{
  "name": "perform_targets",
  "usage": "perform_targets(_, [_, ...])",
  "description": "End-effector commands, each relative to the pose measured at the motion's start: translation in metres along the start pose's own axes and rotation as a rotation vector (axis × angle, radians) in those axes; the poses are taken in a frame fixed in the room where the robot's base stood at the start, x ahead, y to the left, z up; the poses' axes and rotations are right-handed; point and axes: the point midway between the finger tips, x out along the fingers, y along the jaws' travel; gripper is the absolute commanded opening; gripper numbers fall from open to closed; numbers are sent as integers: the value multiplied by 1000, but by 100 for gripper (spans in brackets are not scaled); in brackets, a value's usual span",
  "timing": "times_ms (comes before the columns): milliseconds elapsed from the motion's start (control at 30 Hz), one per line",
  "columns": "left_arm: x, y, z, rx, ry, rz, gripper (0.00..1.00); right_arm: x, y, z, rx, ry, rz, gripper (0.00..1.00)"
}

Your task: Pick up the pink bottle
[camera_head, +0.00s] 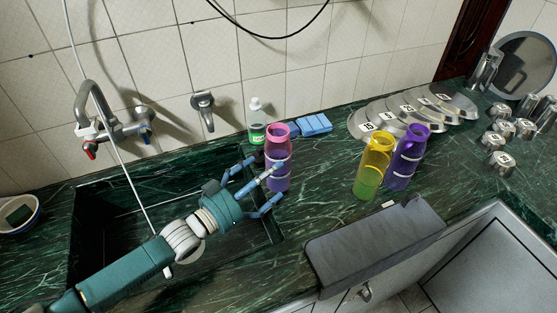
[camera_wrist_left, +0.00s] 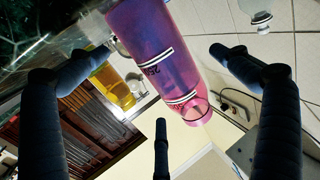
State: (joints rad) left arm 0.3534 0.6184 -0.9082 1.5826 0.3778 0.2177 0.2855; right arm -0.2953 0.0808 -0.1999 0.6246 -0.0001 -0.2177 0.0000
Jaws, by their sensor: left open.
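The pink bottle (camera_head: 277,143), pink at the top and purple lower down, stands upright on the green marble counter behind the sink's right edge. My left gripper (camera_head: 266,182) comes in from the left with its fingers spread at the bottle. One finger crosses in front of the bottle's body. In the left wrist view the pink bottle (camera_wrist_left: 160,55) lies between the two upper fingers, with visible gaps on both sides, and a third finger shows below. The left gripper is open and holds nothing. My right gripper is not in view.
A yellow bottle (camera_head: 374,165) and a purple bottle (camera_head: 408,157) stand to the right. A small green-labelled bottle (camera_head: 256,122) and a blue object (camera_head: 315,124) are behind. The sink (camera_head: 112,240) with its faucet (camera_head: 110,125) is left. A grey slab (camera_head: 375,245) lies at the front.

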Motion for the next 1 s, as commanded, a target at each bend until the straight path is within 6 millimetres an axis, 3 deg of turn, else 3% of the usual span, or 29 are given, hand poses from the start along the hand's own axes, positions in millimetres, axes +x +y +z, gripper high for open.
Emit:
perform_targets(400, [51,3,-2,0,1,0,100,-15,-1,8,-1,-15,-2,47])
perform_targets(667, [54,2,0,0,-1,0,100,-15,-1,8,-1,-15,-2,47])
perform_targets(767, [53,2,0,0,-1,0,84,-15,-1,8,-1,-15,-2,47])
perform_targets(1000, [53,2,0,0,-1,0,36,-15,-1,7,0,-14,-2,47])
